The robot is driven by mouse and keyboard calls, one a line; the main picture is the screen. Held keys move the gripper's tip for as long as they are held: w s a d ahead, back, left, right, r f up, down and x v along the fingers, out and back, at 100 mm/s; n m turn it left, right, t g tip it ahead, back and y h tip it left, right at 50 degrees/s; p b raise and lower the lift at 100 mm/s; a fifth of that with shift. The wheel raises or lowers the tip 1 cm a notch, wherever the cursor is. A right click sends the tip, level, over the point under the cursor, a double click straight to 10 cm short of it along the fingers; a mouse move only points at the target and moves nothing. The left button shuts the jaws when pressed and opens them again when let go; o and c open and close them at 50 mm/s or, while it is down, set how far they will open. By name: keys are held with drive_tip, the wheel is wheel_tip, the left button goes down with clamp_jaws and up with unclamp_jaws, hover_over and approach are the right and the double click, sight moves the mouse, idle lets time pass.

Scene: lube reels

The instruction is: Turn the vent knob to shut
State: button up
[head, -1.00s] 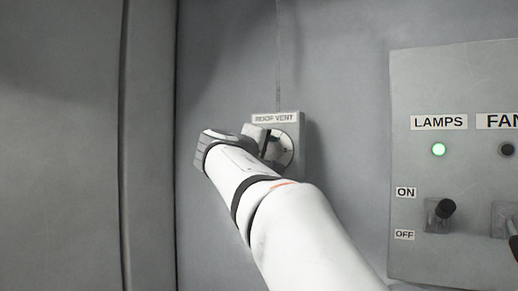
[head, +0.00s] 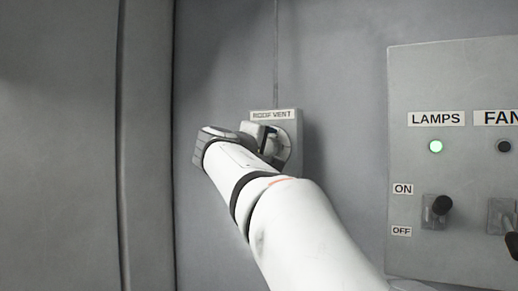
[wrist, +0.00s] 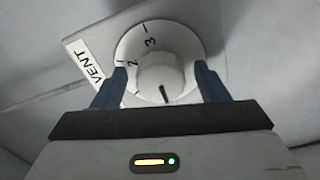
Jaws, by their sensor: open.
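A dark pointer line on the knob points toward my gripper's body, at the bottom of the picture. My gripper (wrist: 160,80) is open, with one blue finger on each side of the knob; I cannot tell if they touch it. In the head view my gripper (head: 268,143) is in front of the dial (head: 287,148) and hides much of it. The ROOF VENT label (head: 273,115) is above the dial.
A grey switch panel (head: 460,265) is to the right, with a LAMPS switch (head: 437,208) and a lit green light (head: 435,146). A FAN switch (head: 503,215) is at the right edge. Bare wall lies between the vent box and this panel.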

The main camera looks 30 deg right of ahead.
drive_tip(key=v, duration=0.7)
drive_tip(key=shift+s+a, duration=0.25)
drive_tip(key=shift+a, duration=0.1)
drive_tip(key=s+a+f+g+y+p, duration=0.1)
drive_tip(key=s+f+g+y+p, duration=0.15)
drive_tip(key=f+p, duration=0.35)
drive_tip(key=s+a+f+g+y+p, duration=0.1)
drive_tip(key=s+f+y+p, duration=0.1)
drive_tip(key=f+y+p, duration=0.35)
drive_tip(key=s+a+f+m+g+y+p, duration=0.2)
drive_tip(key=s+a+f+y+p, duration=0.1)
drive_tip(key=s+f, duration=0.5)
drive_tip(key=s+a+f+m+g+y+p, duration=0.2)
drive_tip(key=s+a+f+p, duration=0.3)
drive_tip(key=s+f, duration=0.3)
drive_tip(key=shift+s+a+m+g+y, duration=0.15)
drive_tip(key=shift+a+m+g+y, duration=0.3)
drive_tip(key=shift+a+y, duration=0.25)
drive_tip(key=shift+c, duration=0.5)
